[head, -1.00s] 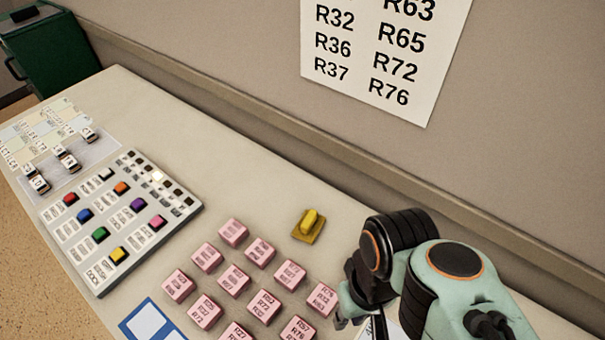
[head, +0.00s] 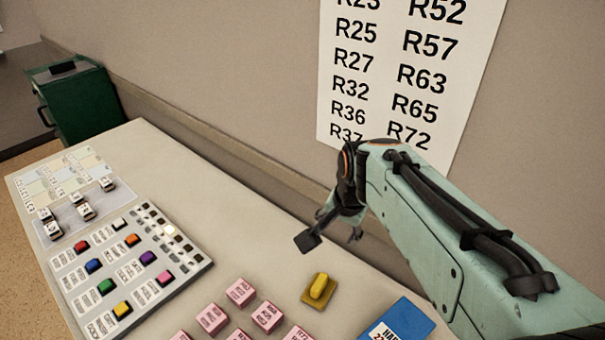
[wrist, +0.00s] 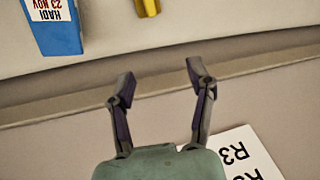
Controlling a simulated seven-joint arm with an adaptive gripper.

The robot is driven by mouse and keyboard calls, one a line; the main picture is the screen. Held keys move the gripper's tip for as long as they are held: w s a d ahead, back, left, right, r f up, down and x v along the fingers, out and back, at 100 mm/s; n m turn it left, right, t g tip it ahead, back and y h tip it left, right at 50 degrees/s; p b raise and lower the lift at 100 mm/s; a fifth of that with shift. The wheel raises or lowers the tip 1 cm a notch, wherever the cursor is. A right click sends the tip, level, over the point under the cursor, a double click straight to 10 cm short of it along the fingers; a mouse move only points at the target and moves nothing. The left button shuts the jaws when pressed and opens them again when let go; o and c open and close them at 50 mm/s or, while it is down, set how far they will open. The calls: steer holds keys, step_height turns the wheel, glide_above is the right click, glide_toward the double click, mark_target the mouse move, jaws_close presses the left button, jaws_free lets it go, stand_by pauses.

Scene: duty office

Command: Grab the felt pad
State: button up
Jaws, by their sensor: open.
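The felt pad, a yellow handle-like block on a darker mustard base (head: 318,289), lies on the table near its wall-side edge in the head view. In the wrist view only part of the yellow pad (wrist: 148,7) shows at the top edge. My gripper (head: 330,240) is above and behind the pad, toward the wall, and apart from it. In the wrist view my gripper (wrist: 160,82) has its two fingers spread with nothing between them.
Several pink labelled blocks (head: 240,291) stand left of the pad. A blue box (head: 400,322) with a white label lies to its right. The wall with a number sheet (head: 400,75) bounds the back.

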steer(key=g, duration=0.1)
glide_above(320, 282)
steer(key=w, duration=0.1)
step_height(320, 282, down, 8)
steer(key=f+g, duration=0.1)
steer(key=f, duration=0.3)
steer(key=f+g, duration=0.1)
steer(key=f, duration=0.3)
steer(key=s+f, duration=0.1)
steer(key=f, duration=0.4)
steer(key=shift+m+g, duration=0.3)
steer(key=shift+g, duration=0.1)
step_height(320, 282, down, 6)
steer(key=shift+r, duration=0.15)
jaws_close()
